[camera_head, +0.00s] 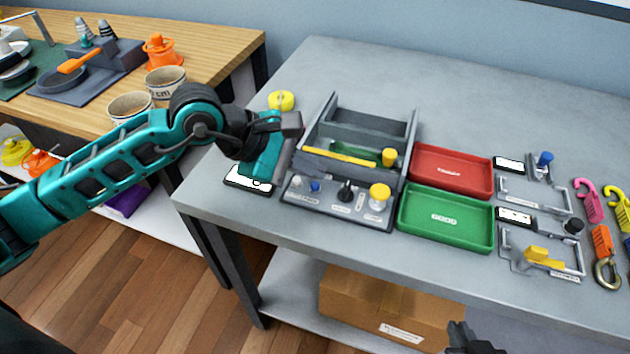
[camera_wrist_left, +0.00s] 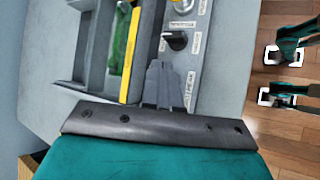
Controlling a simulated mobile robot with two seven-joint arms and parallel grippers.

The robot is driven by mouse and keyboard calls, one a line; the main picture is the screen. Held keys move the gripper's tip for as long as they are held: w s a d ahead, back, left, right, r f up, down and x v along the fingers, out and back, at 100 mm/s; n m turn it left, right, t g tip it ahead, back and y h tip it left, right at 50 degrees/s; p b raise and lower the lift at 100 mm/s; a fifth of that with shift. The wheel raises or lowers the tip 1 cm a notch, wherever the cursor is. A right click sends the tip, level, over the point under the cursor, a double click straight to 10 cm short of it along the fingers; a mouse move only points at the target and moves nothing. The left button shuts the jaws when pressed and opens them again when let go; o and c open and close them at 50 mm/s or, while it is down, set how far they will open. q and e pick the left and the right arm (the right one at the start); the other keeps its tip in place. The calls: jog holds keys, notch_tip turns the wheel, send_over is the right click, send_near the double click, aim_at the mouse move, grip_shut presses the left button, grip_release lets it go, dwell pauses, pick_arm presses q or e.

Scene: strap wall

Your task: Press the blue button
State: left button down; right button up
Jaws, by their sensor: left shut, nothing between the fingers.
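The blue button (camera_head: 315,187) is a small round cap at the left of the grey control panel (camera_head: 331,203), on the front of a grey organizer. In the left wrist view the button is not visible; my left gripper covers that end of the panel. My left gripper (camera_head: 284,160) is shut and empty, just left of the organizer in the head view. Its closed grey fingers (camera_wrist_left: 163,72) show against the panel in the wrist view; I cannot tell whether they touch. A dark tip of my right gripper (camera_head: 472,340) shows at the bottom edge; its jaws are unclear.
The panel also has a black knob (camera_head: 346,191) and a large yellow button (camera_head: 379,195). A yellow bar (camera_head: 340,157) lies across the organizer. Red (camera_head: 452,170) and green (camera_head: 447,217) trays stand to its right. A white-screened device (camera_head: 248,180) lies below the left gripper.

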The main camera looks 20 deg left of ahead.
dwell(0.8)
pick_arm(q)
jog(key=shift+f+b, duration=0.45)
jog(key=shift+b, duration=0.2)
jog(key=shift+f+b, duration=0.4)
jog(key=shift+b, duration=0.1)
dwell(0.5)
jog(key=shift+r+p, duration=0.35)
jog(key=shift+r, duration=0.5)
notch_tip(320, 180, up, 5)
jog(key=p, duration=0.2)
jog(key=shift+p, duration=0.35)
dwell(0.8)
